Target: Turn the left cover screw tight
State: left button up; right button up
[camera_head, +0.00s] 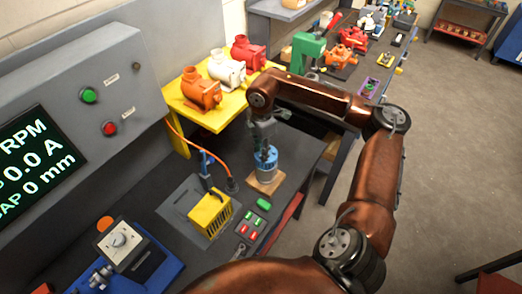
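A blue and grey cylindrical motor (266,168) stands upright on a small wooden block (266,185) on the dark bench. My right arm arches over from the right, and its grey gripper (264,146) points down at the top of the motor. The fingertips overlap the motor's top in the picture. I cannot tell whether they touch it or how far they are open. The cover screws cannot be made out; the gripper hides part of the motor's top. My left gripper is not in view.
A yellow stand (206,117) holds orange, white and red motors behind. A grey panel (70,110) with a screen and buttons is at left. A green press (306,52) stands behind.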

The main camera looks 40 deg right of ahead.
notch_tip(320, 180, up, 12)
dwell(0.6)
jog(key=shift+s+d, duration=0.1)
dwell(0.4)
